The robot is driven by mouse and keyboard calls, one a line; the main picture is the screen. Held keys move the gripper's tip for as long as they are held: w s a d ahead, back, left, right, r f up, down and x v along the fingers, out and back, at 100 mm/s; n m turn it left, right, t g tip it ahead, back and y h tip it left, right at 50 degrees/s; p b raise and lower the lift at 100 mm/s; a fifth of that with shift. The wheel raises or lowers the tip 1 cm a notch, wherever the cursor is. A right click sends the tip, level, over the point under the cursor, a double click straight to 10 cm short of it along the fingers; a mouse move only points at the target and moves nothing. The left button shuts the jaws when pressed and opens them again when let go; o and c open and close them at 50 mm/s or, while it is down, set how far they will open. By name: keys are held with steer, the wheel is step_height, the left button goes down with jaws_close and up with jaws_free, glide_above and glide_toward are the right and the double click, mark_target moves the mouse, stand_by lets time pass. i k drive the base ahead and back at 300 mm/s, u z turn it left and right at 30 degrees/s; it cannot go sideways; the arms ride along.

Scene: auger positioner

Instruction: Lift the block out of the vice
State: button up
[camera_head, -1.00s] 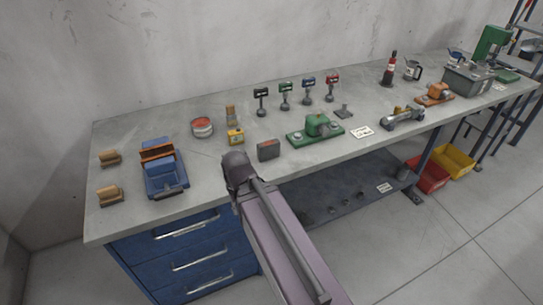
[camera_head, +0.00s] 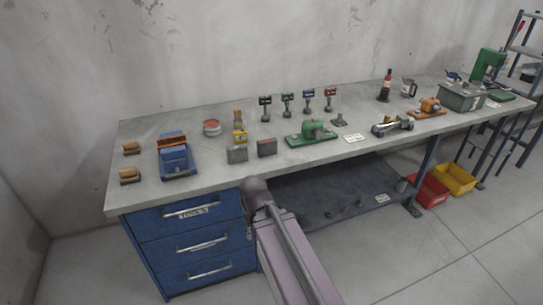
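A blue vice-like fixture (camera_head: 176,171) stands near the left end of the workbench. An orange-brown piece (camera_head: 172,139) shows at its back, behind a raised blue part. At this size I cannot tell whether that piece is the block or a part of the fixture. Part of my arm (camera_head: 280,240) rises from the bottom of the head view to a dark rounded joint in front of the bench's front edge, right of the fixture and apart from it. No gripper fingers show.
The workbench (camera_head: 200,190) has two tan blocks at its left end. Two grey blocks (camera_head: 237,155) (camera_head: 267,148), a red-topped tin (camera_head: 212,128) and a green device (camera_head: 311,134) stand right of the fixture. Blue drawers (camera_head: 190,240) are below.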

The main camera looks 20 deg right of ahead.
mark_target(269, 147)
steer(key=u, duration=0.6)
steer(key=k, duration=0.15)
steer(key=z, duration=1.55)
steer(key=i, duration=1.2)
steer(key=u, duration=0.75)
